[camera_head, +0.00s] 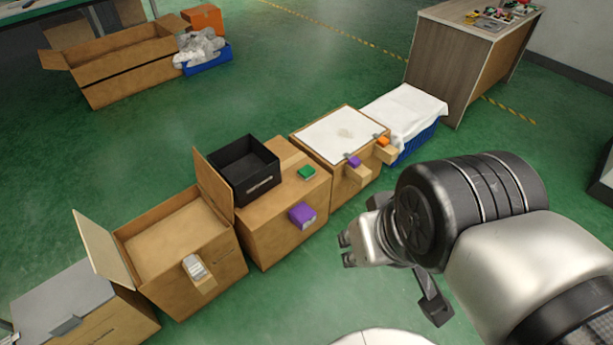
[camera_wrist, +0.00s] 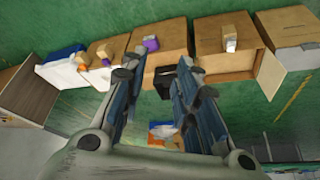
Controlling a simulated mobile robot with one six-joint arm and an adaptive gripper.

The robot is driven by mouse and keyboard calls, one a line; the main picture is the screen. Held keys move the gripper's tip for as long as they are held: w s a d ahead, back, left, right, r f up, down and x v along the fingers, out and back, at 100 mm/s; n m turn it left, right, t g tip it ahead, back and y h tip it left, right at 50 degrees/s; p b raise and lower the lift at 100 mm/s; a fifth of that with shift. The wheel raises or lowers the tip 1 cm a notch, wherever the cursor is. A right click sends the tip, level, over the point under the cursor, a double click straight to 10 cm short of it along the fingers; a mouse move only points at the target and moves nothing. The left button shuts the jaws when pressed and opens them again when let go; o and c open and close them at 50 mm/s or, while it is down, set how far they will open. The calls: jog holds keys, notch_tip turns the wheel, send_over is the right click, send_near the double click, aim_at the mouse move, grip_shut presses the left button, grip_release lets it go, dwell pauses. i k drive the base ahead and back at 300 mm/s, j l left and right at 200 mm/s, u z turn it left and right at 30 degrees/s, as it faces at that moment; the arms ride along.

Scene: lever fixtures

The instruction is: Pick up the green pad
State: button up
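The green pad (camera_head: 306,173) is a small flat block. It lies on top of a closed cardboard box (camera_head: 277,235), to the right of an open black bin (camera_head: 243,170). My gripper (camera_head: 350,248) is in the air to the right of and nearer than that box, apart from the pad. In the wrist view my gripper (camera_wrist: 155,75) has its two fingers spread wide, with nothing held between them. I cannot make out the green pad in the wrist view; a finger may hide it.
A purple block (camera_head: 302,215) sits on the front of the same box. An open-flapped box (camera_head: 180,240) stands left. A white-topped box (camera_head: 343,135) with purple and orange blocks stands right. A blue crate under white cloth (camera_head: 405,105) is beyond it. Green floor lies in front.

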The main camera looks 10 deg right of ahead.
aim_at(308, 171)
jog(key=i+l+u, duration=0.15)
jog(key=i+l, duration=0.2)
jog(key=i, duration=0.25)
jog(key=i+l+u, duration=0.1)
jog(key=i+l, duration=0.3)
jog(key=i, duration=0.2)
jog(key=i+l+u, duration=0.15)
jog(key=i+l, duration=0.3)
jog(key=i, duration=0.1)
